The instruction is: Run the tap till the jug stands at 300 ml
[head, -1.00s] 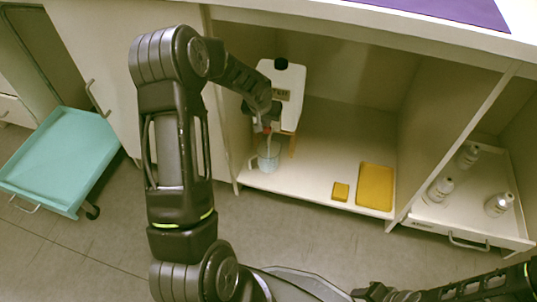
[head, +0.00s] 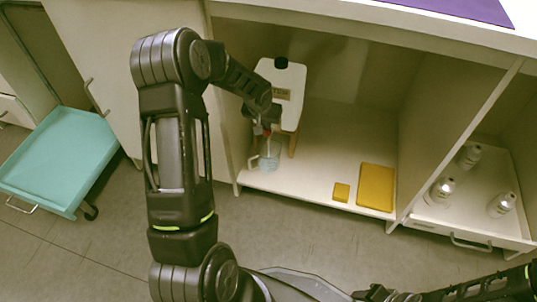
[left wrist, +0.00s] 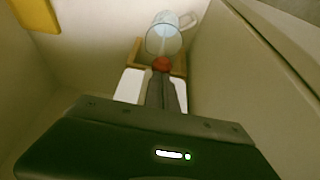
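A white container (head: 290,82) with a black cap stands on a wooden stand (head: 292,145) in the open cabinet. Its red tap (head: 267,132) is above a clear jug (head: 269,156). In the left wrist view the jug (left wrist: 166,38) shows pale bluish liquid beyond the red tap (left wrist: 161,64). Its scale marks cannot be read. My left gripper (head: 265,122) is at the tap; its fingers (left wrist: 161,82) are close together with the red part at their tips, and look shut on it. My right gripper (head: 385,293) is low at the bottom edge, partly seen, far from the jug.
A yellow tray (head: 376,187) and a small yellow block (head: 341,192) lie on the cabinet floor (head: 325,150) to the right. Several white bottles (head: 442,187) stand in a pull-out drawer (head: 465,228). A teal cart (head: 60,160) stands at left. The cabinet floor's middle is clear.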

